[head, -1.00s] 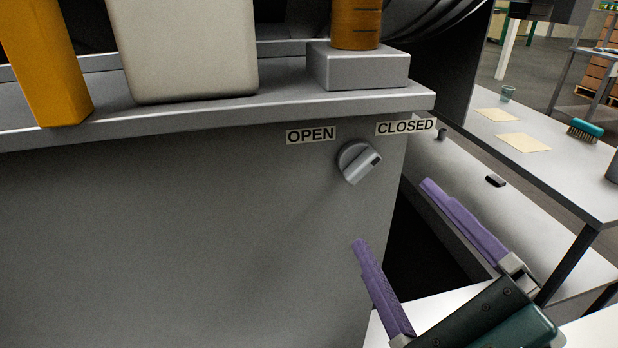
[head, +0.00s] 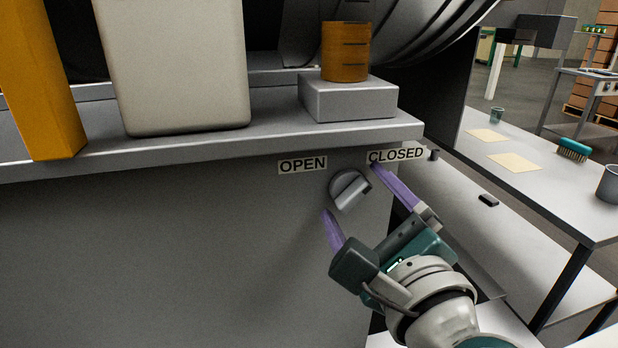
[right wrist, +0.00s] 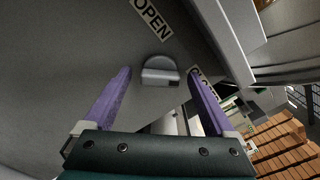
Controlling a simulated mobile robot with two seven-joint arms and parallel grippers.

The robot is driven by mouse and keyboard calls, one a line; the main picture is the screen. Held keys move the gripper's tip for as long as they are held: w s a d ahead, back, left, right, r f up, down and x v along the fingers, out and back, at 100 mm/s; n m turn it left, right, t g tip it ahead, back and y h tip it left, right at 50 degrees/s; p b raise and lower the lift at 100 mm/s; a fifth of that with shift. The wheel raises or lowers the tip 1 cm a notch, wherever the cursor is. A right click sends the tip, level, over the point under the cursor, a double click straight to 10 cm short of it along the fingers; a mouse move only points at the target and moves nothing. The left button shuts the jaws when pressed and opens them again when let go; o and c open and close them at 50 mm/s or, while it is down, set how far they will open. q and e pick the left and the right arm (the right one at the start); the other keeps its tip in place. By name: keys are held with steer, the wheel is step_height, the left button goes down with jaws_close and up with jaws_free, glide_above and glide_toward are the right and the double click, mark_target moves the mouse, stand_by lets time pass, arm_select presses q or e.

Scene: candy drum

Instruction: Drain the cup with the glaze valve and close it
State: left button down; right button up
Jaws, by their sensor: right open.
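The valve knob (head: 349,188) is a grey round knob with a raised bar on the front of the grey cabinet (head: 150,250). Its bar slants up toward the CLOSED label (head: 396,155); the OPEN label (head: 303,165) is at upper left. In the right wrist view the knob (right wrist: 160,69) shows a dark mark at its right end. The orange-brown cup with dark lines (head: 346,55) stands upright on a grey block (head: 350,101). My right gripper (head: 351,190) is open, its purple fingers on either side of the knob, apparently not gripping it. My left gripper is out of view.
A cream box (head: 172,65) and a yellow post (head: 40,80) stand on the cabinet's ledge at left. At right, a bench (head: 545,185) holds pale cards, a teal brush (head: 573,150) and grey cups. The cabinet front left of the knob is clear.

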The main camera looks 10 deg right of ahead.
steer(key=c, duration=1.4)
steer(key=shift+n, duration=0.4)
steer(key=n+p, duration=0.1)
steer(key=n, duration=0.2)
steer(key=shift+r, duration=0.1)
steer(key=n+p, duration=0.1)
steer(key=n, duration=0.3)
steer(key=shift+n+p, duration=0.3)
steer(key=n+p, duration=0.1)
steer(key=n, duration=0.4)
steer(key=shift+n+p, duration=0.45)
steer(key=shift+n, duration=1.75)
